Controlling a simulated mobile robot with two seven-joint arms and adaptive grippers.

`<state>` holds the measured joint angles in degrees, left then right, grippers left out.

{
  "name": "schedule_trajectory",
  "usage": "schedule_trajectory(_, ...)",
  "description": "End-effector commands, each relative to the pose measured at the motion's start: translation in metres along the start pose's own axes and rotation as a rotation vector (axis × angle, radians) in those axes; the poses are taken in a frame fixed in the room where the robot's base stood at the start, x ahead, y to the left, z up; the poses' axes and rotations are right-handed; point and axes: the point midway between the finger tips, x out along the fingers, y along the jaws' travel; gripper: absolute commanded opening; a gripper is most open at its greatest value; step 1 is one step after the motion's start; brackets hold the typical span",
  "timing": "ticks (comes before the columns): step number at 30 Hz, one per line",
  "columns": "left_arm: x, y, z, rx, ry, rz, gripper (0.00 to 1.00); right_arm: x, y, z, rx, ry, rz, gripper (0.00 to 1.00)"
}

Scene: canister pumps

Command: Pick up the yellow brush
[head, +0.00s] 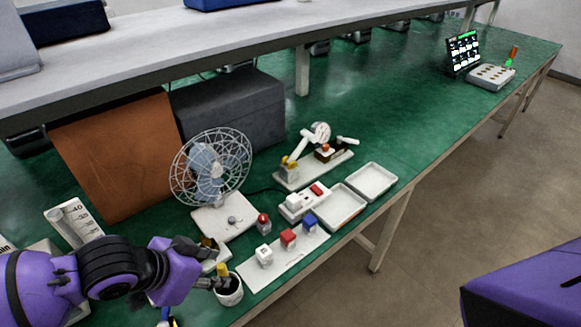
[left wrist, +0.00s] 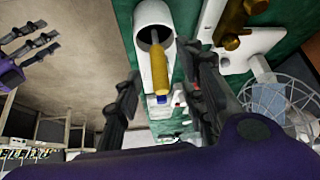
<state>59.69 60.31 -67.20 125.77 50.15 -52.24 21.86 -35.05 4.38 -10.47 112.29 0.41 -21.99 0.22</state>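The yellow brush (head: 222,269) stands handle up in a small white cup (head: 230,292) near the table's front edge. In the left wrist view, its yellow handle (left wrist: 159,70) sticks out of the white cup (left wrist: 152,14). My left gripper (head: 212,268) is at the handle. In the left wrist view, the left gripper's black fingers (left wrist: 164,92) are spread, one on each side of the handle, with a gap on both sides. The bristle end is hidden inside the cup. My right gripper (left wrist: 32,40) is off to the side, empty, with its fingers apart.
A white caged fan (head: 210,170) stands behind the cup. A white plate with coloured blocks (head: 287,258) lies right of it. Two white trays (head: 371,181) are further right. A brown board (head: 115,155) leans behind the left arm.

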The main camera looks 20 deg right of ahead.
Motion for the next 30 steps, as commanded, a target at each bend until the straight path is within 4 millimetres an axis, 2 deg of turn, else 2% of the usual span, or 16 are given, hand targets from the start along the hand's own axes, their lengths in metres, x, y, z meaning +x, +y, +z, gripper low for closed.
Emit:
schedule_trajectory(6, 0.033, 0.003, -0.001, 0.002, 0.001, 0.001, 0.37, 0.001, 0.002, 0.0, -0.001, 0.001, 0.003, 0.4)
schedule_trajectory(9, 0.042, 0.003, 0.0, 0.002, 0.001, 0.001, 0.37, 0.001, 0.004, 0.001, -0.005, -0.001, 0.005, 0.4)
schedule_trajectory(17, 0.044, 0.002, 0.0, 0.002, 0.002, -0.001, 0.37, 0.0, 0.009, 0.001, -0.018, -0.001, 0.008, 0.4)
schedule_trajectory(25, 0.044, 0.002, 0.0, 0.002, 0.002, -0.001, 0.02, -0.001, 0.009, -0.002, -0.018, 0.005, 0.008, 0.4)
schedule_trajectory(30, 0.044, 0.002, 0.0, 0.002, 0.002, -0.001, 0.0, -0.001, 0.008, -0.003, -0.013, 0.005, 0.008, 0.4)
